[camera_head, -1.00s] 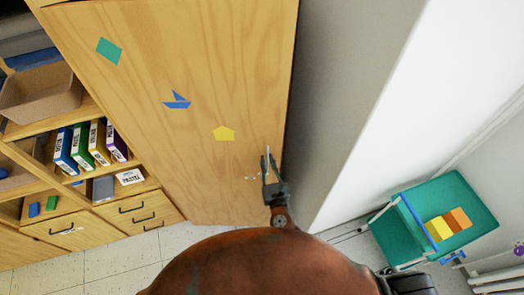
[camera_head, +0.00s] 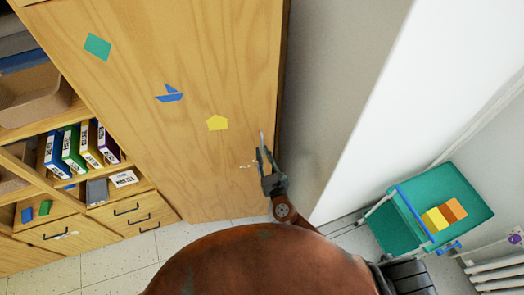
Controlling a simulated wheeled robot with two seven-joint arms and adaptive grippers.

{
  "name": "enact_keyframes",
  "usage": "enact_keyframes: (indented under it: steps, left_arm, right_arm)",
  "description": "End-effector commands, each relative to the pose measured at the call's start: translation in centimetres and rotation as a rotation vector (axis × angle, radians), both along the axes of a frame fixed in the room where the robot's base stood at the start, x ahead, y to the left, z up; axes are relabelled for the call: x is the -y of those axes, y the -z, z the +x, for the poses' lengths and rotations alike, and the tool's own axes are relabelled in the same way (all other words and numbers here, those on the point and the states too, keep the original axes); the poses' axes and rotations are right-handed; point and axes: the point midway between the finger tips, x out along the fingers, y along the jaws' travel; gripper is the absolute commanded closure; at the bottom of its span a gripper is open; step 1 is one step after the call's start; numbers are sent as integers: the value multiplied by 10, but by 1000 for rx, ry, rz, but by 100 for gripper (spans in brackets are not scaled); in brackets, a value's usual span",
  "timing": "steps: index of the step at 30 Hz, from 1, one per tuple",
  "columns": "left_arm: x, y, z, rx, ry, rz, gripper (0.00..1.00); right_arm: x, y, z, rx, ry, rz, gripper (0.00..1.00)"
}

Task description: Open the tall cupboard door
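The tall cupboard door (camera_head: 195,85) is a light wood panel with a green diamond, a blue boat and a yellow pentagon on it. It looks shut, with no visible gap at its right edge. A thin grey upright handle (camera_head: 262,138) shows near that edge, low on the door. My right gripper (camera_head: 264,163) is at the handle's lower part, with its fingers close to it. Whether the fingers are closed on the handle is too small to tell. My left gripper is not in view.
Open shelves with a bin (camera_head: 35,95) and several binders (camera_head: 75,148) stand left of the door, above drawers (camera_head: 135,212). A grey-white wall (camera_head: 330,90) rises close on the right. A teal chair (camera_head: 400,235) with blocks stands at the right. Some tiled floor (camera_head: 110,265) is clear.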

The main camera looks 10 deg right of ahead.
Motion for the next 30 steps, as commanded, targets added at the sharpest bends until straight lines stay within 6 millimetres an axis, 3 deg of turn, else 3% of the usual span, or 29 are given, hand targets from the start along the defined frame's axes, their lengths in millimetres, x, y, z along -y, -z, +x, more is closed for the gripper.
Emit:
enact_keyframes:
  steps: [30]
  left_arm:
    - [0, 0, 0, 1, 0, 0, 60]
  right_arm:
    - [11, 0, -67, 0, 0, 0, 85]
